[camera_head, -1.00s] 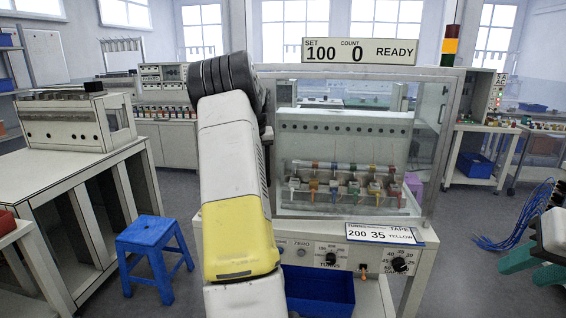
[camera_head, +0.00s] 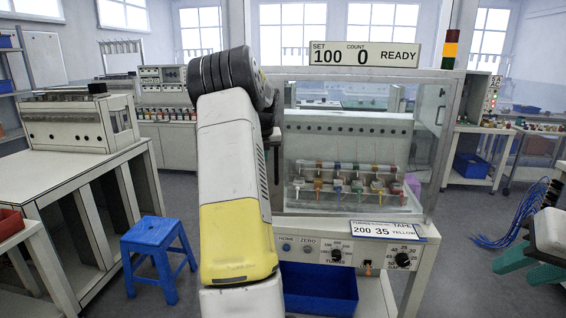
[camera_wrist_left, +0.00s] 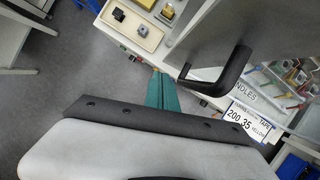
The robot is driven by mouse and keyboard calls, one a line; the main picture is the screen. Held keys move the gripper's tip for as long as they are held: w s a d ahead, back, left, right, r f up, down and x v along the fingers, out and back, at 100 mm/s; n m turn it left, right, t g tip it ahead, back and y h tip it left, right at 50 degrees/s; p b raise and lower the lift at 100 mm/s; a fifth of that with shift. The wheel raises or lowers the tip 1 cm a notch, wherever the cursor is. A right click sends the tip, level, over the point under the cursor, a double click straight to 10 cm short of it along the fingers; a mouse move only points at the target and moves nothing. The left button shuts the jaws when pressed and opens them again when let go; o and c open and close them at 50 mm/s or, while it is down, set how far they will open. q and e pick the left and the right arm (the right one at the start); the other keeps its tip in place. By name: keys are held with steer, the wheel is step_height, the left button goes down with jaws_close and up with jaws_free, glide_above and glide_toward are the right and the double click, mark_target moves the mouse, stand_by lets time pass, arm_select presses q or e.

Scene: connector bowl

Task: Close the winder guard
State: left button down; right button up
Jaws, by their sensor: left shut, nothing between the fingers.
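The winder (camera_head: 405,240) stands at the centre right with a clear guard (camera_head: 432,140) around several coloured bobbins. My left arm covers the left part of the guard in the head view. In the left wrist view, a black handle (camera_wrist_left: 232,72) sits on a grey panel at the upper right. My left gripper (camera_wrist_left: 156,76) has green fingers, shut and empty, left of the handle and apart from it in the picture. It is hidden in the head view. My right gripper (camera_head: 522,264) is at the right edge, its green fingers apart and empty. How far the guard stands open is unclear.
A blue bin (camera_head: 322,290) sits below the winder's control panel. A blue stool (camera_head: 158,245) stands on the floor at the left, beside a grey bench (camera_head: 65,170). Blue cables (camera_head: 520,225) hang near my right gripper. Floor is clear between stool and bench.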

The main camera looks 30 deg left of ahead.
arm_select(q)
steer(key=a+v, duration=0.1)
steer(key=v, duration=0.8)
steer(key=s+n+t+h, duration=0.3)
steer(key=s+n+h, duration=0.3)
steer(key=n, duration=0.8)
steer(key=w+d+f, duration=0.2)
steer(key=w+f, duration=0.6)
steer(key=w, duration=0.1)
steer(key=shift+w, duration=0.2)
steer(key=shift+w+a+r, duration=0.1)
